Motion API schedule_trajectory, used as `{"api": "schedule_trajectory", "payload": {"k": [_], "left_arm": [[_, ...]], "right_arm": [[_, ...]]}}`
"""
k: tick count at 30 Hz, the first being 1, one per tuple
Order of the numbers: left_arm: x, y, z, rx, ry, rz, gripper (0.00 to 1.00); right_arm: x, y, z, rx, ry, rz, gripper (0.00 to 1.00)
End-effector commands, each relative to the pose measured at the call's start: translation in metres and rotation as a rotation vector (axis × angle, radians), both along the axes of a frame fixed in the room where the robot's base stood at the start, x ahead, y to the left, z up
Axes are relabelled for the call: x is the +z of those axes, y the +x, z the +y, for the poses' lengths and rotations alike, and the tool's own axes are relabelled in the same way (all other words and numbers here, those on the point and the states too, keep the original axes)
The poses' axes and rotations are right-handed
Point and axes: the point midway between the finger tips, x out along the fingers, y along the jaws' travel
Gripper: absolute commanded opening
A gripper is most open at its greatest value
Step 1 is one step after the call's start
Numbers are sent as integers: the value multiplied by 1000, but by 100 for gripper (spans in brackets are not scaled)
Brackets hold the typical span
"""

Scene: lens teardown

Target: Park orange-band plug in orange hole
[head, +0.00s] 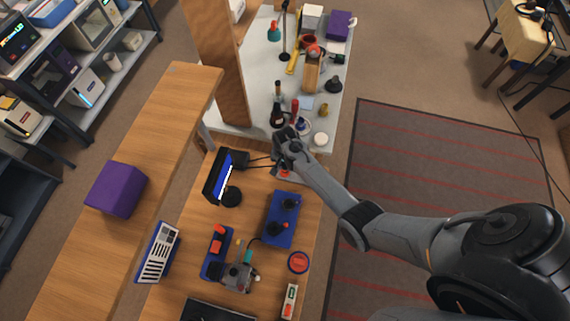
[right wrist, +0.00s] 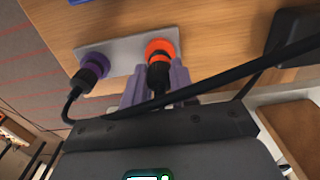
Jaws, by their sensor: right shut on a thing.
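The orange-band plug (right wrist: 158,74) is black with an orange band. It stands between the two purple-grey fingers of my right gripper (right wrist: 158,88), which is shut on it. The plug's front end meets the orange hole (right wrist: 160,45) in the light grey plate (right wrist: 122,54); how deep it sits I cannot tell. In the head view my right gripper (head: 287,150) is over the plate (head: 291,176) at the table's far end. My left gripper is not in view.
A black cable (right wrist: 210,88) crosses in front of my right fingers. A black monitor (head: 217,178) and a blue tray (head: 282,221) with dark parts stand near the plate. A white table (head: 262,75) crowded with tools lies beyond.

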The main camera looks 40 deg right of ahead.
Motion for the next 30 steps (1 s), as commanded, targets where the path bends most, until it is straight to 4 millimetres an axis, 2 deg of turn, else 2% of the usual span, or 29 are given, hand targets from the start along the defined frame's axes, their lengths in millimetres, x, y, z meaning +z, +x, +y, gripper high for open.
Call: {"api": "schedule_trajectory", "payload": {"k": [30], "left_arm": [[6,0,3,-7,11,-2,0]], "right_arm": [[0,0,0,0,1,1,0]]}}
